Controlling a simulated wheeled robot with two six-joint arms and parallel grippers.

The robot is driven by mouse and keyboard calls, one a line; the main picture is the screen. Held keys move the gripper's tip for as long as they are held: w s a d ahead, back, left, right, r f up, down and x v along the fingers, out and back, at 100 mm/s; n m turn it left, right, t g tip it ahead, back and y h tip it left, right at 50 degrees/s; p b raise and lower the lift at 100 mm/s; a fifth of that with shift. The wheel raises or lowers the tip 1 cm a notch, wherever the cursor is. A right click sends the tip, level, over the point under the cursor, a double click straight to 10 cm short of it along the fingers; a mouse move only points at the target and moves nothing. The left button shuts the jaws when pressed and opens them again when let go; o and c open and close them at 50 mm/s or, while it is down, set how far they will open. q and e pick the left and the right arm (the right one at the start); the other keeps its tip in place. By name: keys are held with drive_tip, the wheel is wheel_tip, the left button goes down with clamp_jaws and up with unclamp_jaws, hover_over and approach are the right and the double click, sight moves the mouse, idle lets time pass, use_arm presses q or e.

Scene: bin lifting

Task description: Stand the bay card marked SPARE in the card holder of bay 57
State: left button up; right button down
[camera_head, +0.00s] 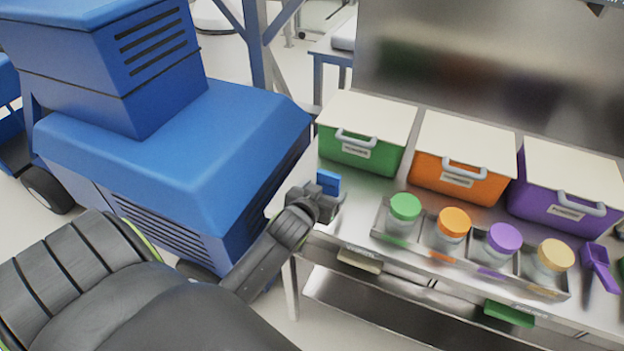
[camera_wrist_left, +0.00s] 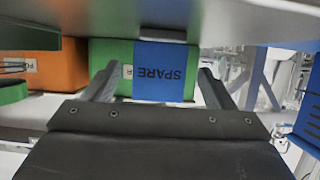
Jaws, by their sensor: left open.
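The blue card (camera_head: 328,182) stands up at the left end of the steel bench, in front of the green bin. In the left wrist view, the blue card (camera_wrist_left: 167,70) shows the word SPARE upside down. My left gripper (camera_head: 328,205) is open, right at the card. Its fingers (camera_wrist_left: 157,82) lie on either side of the card in the wrist view, with a gap at each side. I cannot read a bay number 57, and I cannot tell which slot is its card holder. My right gripper is not in view.
Green (camera_head: 350,155), orange (camera_head: 440,183) and purple (camera_head: 545,210) lidded bins line the bench. A divided tray (camera_head: 470,262) with several lidded jars stands before them. A cream card (camera_head: 358,260) and a green one (camera_head: 508,314) sit at the front edge. A blue machine (camera_head: 190,150) stands left.

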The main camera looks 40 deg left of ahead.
use_arm(q)
drive_tip(key=v, duration=0.8)
drive_tip(key=shift+d, duration=0.1)
drive_tip(key=shift+o, duration=0.4)
drive_tip(key=shift+s+r, duration=0.1)
drive_tip(key=shift+s, duration=0.1)
drive_tip(key=t+p, duration=0.1)
drive_tip(key=p, duration=0.5)
approach(327, 189)
drive_tip(key=w, duration=0.4)
drive_tip(key=shift+w+f+p, duration=0.25)
drive_tip(key=shift+f+p, duration=0.05)
drive_tip(key=shift+p, duration=0.05)
drive_tip(key=shift+a+f+p+x, duration=0.1)
drive_tip(key=shift+a+x, duration=0.05)
drive_tip(key=shift+x, duration=0.95)
drive_tip(key=shift+a+f+p+x, duration=0.1)
drive_tip(key=shift+a+x, duration=0.05)
drive_tip(key=shift+x, duration=0.95)
drive_tip(key=shift+a+f+p+x, duration=0.1)
drive_tip(key=shift+a+x, duration=0.05)
drive_tip(key=shift+x, duration=0.95)
drive_tip(key=shift+s, duration=0.2)
drive_tip(key=c, duration=1.1)
drive_tip(key=shift+c, duration=0.4)
